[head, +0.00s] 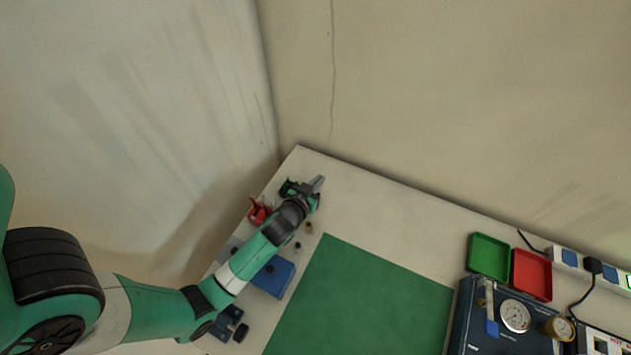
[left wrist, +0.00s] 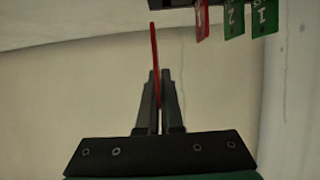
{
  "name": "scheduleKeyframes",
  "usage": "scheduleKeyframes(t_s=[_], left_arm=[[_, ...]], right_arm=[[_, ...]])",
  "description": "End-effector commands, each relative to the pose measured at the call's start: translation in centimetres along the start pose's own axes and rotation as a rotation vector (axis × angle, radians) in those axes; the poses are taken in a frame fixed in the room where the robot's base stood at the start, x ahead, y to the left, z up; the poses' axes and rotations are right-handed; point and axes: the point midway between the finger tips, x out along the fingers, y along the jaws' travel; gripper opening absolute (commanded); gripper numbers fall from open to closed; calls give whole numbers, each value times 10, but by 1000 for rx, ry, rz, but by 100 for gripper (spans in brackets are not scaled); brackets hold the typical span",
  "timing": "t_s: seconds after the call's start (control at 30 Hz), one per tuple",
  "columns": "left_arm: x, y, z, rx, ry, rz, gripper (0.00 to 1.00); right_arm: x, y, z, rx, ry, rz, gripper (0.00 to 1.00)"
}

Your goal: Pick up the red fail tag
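In the left wrist view a thin red tag (left wrist: 154,48) is seen edge-on, standing up between the two fingers of my left gripper (left wrist: 159,80). The fingers are closed together on it. At the top, a dark rack (left wrist: 178,3) holds another red tag (left wrist: 202,22) and two green tags (left wrist: 234,20), hanging to the right of the held one. In the head view my left gripper (head: 318,183) is over the far corner of the table; the held tag cannot be made out there. My right gripper is not in view.
A red object (head: 258,212) and a blue box (head: 273,277) lie beside my left arm. A green mat (head: 362,300) covers the middle. Green (head: 488,257) and red (head: 531,274) trays stand at right, near a gauge panel (head: 500,335). Walls rise behind the far corner.

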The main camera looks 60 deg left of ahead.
Motion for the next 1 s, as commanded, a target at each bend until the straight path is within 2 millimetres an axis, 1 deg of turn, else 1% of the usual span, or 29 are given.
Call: scheduleKeyframes(t_s=[0.03, 0.1, 0.13, 0.17, 0.2, 0.27, 0.3, 0.37, 0.5, 0.6, 1.0], left_arm=[[-14, 11, -14, 2, 4, 8, 0], [-34, 24, -29, 2, 5, 9, 0], [-42, 30, -32, 3, 4, 9, 0], [-49, 39, -29, 5, 2, 12, 0], [-60, 48, -31, 5, 3, 12, 0], [-74, 61, -33, 3, 3, 11, 0], [-86, 68, -44, 7, -3, 8, 0], [-96, 76, -46, 6, -2, 7, 0], [-103, 84, -43, 3, -3, 1, 0], [-105, 86, -41, 2, -1, 0, 0], [-105, 87, -38, 0, 0, 1, 0]], right_arm=[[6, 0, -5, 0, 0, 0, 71], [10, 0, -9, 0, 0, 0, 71], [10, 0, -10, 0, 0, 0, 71], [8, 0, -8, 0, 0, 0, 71], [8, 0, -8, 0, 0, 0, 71], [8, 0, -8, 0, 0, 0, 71], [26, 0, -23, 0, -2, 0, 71], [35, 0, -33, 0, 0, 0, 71], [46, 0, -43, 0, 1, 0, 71], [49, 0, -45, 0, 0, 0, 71], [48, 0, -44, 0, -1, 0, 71]])
